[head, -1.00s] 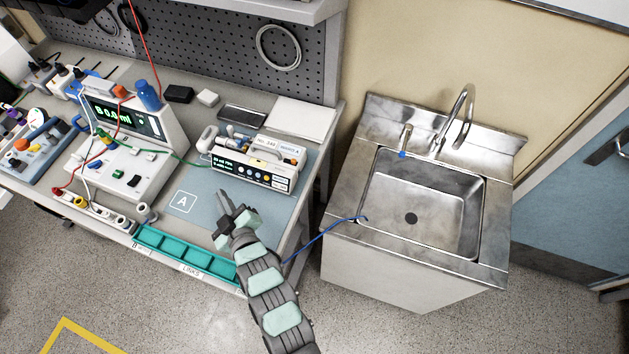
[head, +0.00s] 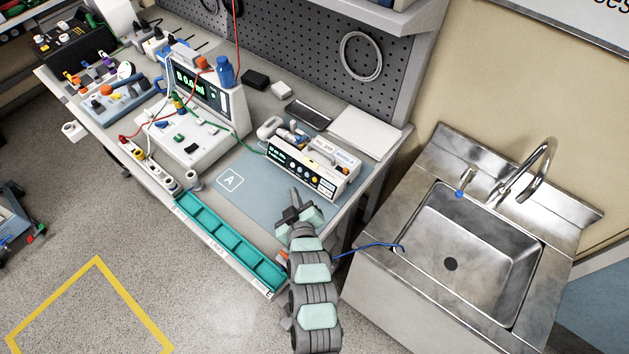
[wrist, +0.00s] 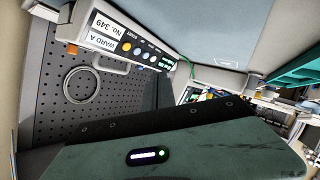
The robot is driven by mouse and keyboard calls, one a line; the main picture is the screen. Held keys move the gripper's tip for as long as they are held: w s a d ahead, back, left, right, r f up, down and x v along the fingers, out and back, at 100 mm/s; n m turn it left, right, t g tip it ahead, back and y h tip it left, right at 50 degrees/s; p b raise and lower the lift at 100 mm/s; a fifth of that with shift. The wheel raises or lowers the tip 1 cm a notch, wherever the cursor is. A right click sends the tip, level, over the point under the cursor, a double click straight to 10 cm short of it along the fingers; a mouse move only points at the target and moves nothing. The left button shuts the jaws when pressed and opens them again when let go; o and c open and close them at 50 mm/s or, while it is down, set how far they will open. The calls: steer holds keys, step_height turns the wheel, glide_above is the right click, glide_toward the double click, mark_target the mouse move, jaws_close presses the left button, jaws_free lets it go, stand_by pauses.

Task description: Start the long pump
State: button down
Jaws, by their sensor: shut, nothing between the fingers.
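The long pump (head: 307,168) is a low white box with a top handle, lying along the back of the blue-grey mat (head: 243,192). Its dark front panel has a lit green display at the left and a row of round coloured buttons. In the wrist view the pump (wrist: 130,42) appears turned, with its buttons and the labels "WARD A" and "No. 349" showing. My gripper (head: 294,192) is shut and empty, in front of the pump's panel and over the mat. I cannot tell its exact gap to the buttons.
A teal tray (head: 228,243) runs along the bench's front edge. A steel sink (head: 470,255) stands right, with a blue tube near my arm. The mat's middle is clear.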

mark_target(315, 179)
steer(key=w+d+f+b, duration=0.2)
steer(key=w+d, duration=0.1)
steer(key=shift+w+f+b, duration=0.1)
steer(key=shift+f+b, duration=0.15)
steer(key=shift+b, duration=0.1)
steer(key=shift+w+d+f+b, duration=0.15)
steer(key=shift+w+d+b, duration=0.25)
steer(key=shift+w+d, duration=0.15)
stand_by(1.5)
steer(key=shift+w+d+f+b, duration=0.15)
steer(key=shift+w+d+b, duration=0.1)
steer(key=shift+b, duration=0.25)
